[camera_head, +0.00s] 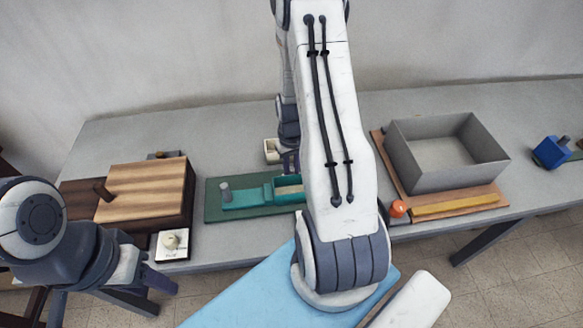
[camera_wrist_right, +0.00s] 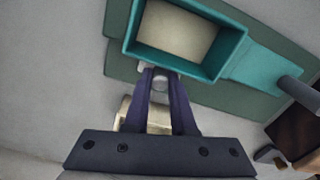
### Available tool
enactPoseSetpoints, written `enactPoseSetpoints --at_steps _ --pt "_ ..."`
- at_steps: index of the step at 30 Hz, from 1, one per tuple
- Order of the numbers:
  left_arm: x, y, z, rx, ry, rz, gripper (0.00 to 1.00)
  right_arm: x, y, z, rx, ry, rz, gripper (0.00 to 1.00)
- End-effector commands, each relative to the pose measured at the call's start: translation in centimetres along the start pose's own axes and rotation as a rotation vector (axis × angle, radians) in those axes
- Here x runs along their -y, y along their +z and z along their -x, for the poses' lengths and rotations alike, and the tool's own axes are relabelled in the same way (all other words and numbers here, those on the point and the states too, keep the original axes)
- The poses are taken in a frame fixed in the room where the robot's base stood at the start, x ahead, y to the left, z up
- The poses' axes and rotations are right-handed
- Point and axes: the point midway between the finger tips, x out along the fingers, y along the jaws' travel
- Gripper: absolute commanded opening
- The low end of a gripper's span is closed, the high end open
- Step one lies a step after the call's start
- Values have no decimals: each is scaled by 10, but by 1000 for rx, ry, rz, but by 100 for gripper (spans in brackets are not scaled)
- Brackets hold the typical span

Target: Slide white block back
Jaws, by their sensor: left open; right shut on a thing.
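A small cream-white block (camera_head: 271,150) stands behind a green board (camera_head: 213,212); in the right wrist view, the block (camera_wrist_right: 158,121) shows partly behind my fingers. A teal open box (camera_wrist_right: 187,73) with a pale inside sits on the board. My right gripper (camera_wrist_right: 161,83) is shut on a small grey knob (camera_wrist_right: 160,80) at the box's back edge; whether the knob joins the block or the box, I cannot tell. In the head view, my right arm hides part of the box. My left gripper (camera_head: 154,288) is open and empty, off the table's front edge.
A wooden box (camera_head: 150,190) and a white plate with a round knob (camera_head: 172,243) are at left. A grey bin (camera_head: 420,172) on a wooden board and an orange knob (camera_head: 398,208) are at right. A blue block (camera_head: 551,152) is at far right.

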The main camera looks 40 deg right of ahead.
Motion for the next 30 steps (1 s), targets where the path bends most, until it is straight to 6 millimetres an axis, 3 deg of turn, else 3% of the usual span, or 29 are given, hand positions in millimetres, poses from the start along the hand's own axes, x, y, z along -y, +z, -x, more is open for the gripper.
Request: enactPoseSetpoints --at_steps 10,20,21,30 --pt "0 0 3 0 0 0 50 -10 -36 1 -3 1 0 0" --pt "0 0 2 0 0 0 50 -11 -42 1 -9 2 0 0" --pt "0 0 2 0 0 0 50 -11 -42 1 -9 2 0 35" --pt "0 0 2 0 0 0 50 -11 -40 1 -4 1 0 37"
